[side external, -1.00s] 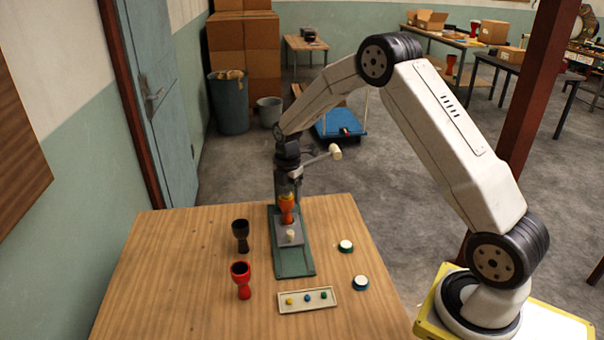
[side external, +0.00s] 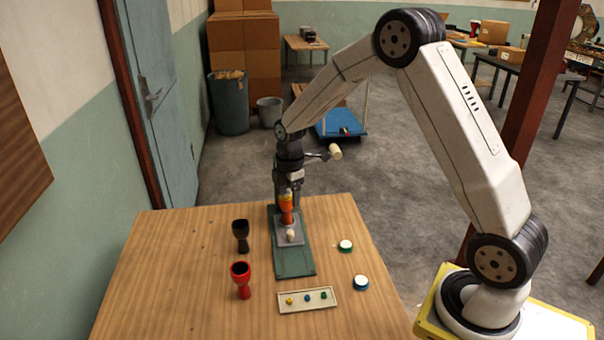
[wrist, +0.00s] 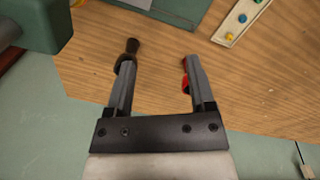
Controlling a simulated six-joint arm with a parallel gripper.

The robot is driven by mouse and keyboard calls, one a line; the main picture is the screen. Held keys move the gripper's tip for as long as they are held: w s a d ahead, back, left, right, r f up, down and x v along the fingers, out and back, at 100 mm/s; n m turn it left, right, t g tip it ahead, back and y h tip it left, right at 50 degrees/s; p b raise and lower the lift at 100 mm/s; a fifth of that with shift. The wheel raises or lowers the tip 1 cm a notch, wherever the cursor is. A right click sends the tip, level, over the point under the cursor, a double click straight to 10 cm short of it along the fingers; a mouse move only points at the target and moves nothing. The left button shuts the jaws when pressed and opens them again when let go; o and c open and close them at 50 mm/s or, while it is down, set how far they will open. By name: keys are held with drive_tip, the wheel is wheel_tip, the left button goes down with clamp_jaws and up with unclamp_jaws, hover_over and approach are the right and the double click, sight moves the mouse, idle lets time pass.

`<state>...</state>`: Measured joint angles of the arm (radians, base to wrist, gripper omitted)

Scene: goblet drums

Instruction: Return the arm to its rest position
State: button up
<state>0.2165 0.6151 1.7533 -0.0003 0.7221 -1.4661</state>
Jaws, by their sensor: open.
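My gripper (wrist: 157,65) is open and empty in the wrist view, with bare tabletop between its fingers. In that view, the black goblet drum (wrist: 132,47) shows by the left fingertip and a bit of the red goblet drum (wrist: 184,82) by the right one. Neither is held. In the side external view my wrist hangs over the back of the table, in line with the press, and its fingers are hard to make out. The black drum (side external: 240,235) and the red drum (side external: 240,278) stand upright left of the press. An orange drum (side external: 287,208) stands at the press.
The green press base (side external: 294,262) has a side lever with a pale knob (side external: 335,152). A tray (side external: 308,306) with small coloured pieces lies in front. Two white-topped discs (side external: 346,246) (side external: 361,282) sit to the right. The table's left part is clear.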

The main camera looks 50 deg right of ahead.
drive_tip(key=s+a+r+m+t, duration=0.1)
drive_tip(key=s+a+m, duration=0.4)
drive_tip(key=s+m, duration=0.2)
drive_tip(key=s+a+r+m+t, duration=0.1)
drive_tip(key=s+a+m, duration=0.4)
drive_tip(key=s, duration=0.6)
drive_tip(key=shift+s+r+m, duration=0.15)
drive_tip(key=shift+r+m, duration=0.5)
drive_tip(key=shift+m, duration=0.55)
